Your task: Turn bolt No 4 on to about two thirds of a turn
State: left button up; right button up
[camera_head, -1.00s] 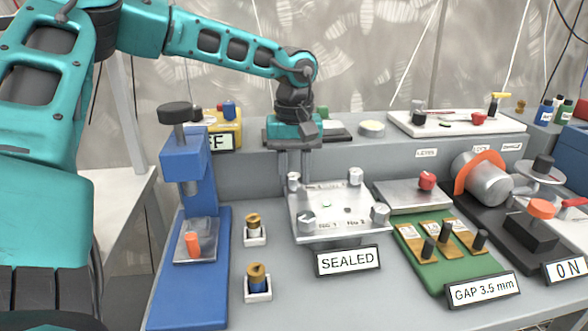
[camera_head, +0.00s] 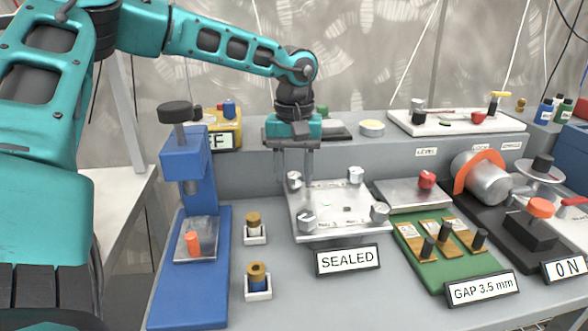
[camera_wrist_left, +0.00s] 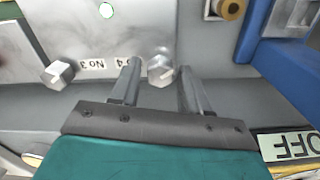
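A silver plate (camera_head: 338,205) carries hexagonal bolts at its corners, above a sign reading SEALED (camera_head: 347,260). Bolt No 4 (camera_head: 294,181) is at the far left corner; its label is partly hidden in the wrist view. My left gripper (camera_head: 294,171) points down over this corner. In the left wrist view its open fingertips (camera_wrist_left: 160,70) stand on either side of the head of bolt No 4 (camera_wrist_left: 160,71), with gaps visible on both sides. Bolt No 3 (camera_wrist_left: 57,75) is to the left there. My right gripper is not in view.
A blue press (camera_head: 185,165) stands left of the plate, with two small capped parts in white holders between them. A green board (camera_head: 445,262) and a silver plate with a red knob (camera_head: 426,180) are on the right. A raised ledge runs behind.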

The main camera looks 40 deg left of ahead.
aim_at(294, 174)
pick_arm(q)
jog(key=shift+o, duration=1)
notch_tip(294, 174, up, 13)
jog(key=p, duration=0.3)
jog(key=shift+f, duration=0.1)
